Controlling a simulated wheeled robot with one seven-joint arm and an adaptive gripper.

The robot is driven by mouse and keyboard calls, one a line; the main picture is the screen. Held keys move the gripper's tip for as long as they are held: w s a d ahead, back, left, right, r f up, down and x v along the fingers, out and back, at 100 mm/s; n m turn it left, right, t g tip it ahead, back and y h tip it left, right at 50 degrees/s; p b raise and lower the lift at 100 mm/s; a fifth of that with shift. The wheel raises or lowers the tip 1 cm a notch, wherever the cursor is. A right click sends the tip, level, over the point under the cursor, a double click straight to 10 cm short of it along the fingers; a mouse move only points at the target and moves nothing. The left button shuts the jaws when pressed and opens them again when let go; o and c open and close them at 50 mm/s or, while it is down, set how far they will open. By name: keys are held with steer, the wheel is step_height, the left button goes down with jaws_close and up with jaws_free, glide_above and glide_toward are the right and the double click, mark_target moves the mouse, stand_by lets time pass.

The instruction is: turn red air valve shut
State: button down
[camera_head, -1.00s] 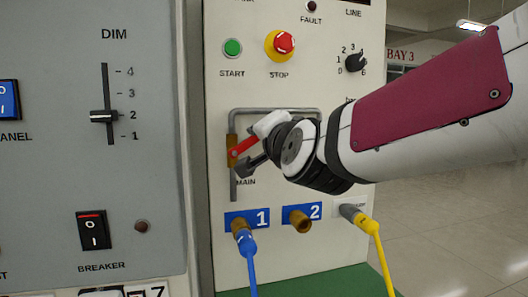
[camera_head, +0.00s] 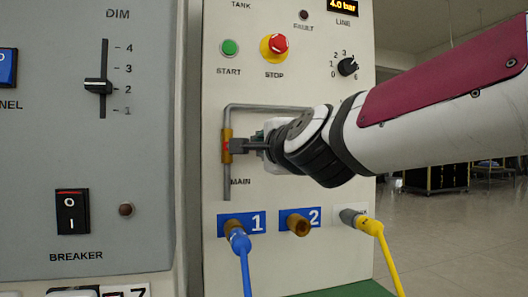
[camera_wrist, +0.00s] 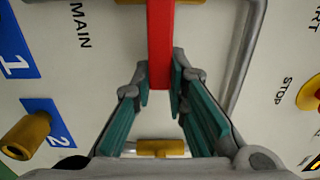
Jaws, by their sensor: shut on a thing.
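The air valve is a brass body (camera_head: 226,135) on a grey vertical pipe, above the MAIN label. Only a small red patch of its red handle (camera_head: 227,146) shows in the head view; my gripper hides the rest. In the wrist view the red handle (camera_wrist: 160,45) runs straight between the teal finger pads. My gripper (camera_head: 238,146) comes from the right, level with the valve, and is shut on the handle. In the wrist view its fingers (camera_wrist: 160,88) lie on both sides of the handle's end.
Below the valve are a blue hose (camera_head: 240,243) at port 1, an open brass port 2 (camera_head: 299,224) and a yellow hose (camera_head: 372,228). A red stop button (camera_head: 277,45) and a dial (camera_head: 347,67) sit above. The line display (camera_head: 343,6) reads 4.0 bar.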

steer(key=shift+f, duration=0.15)
steer(key=c, duration=1.6)
jaws_free()
steer(key=shift+o, duration=0.2)
steer(key=v, duration=1.2)
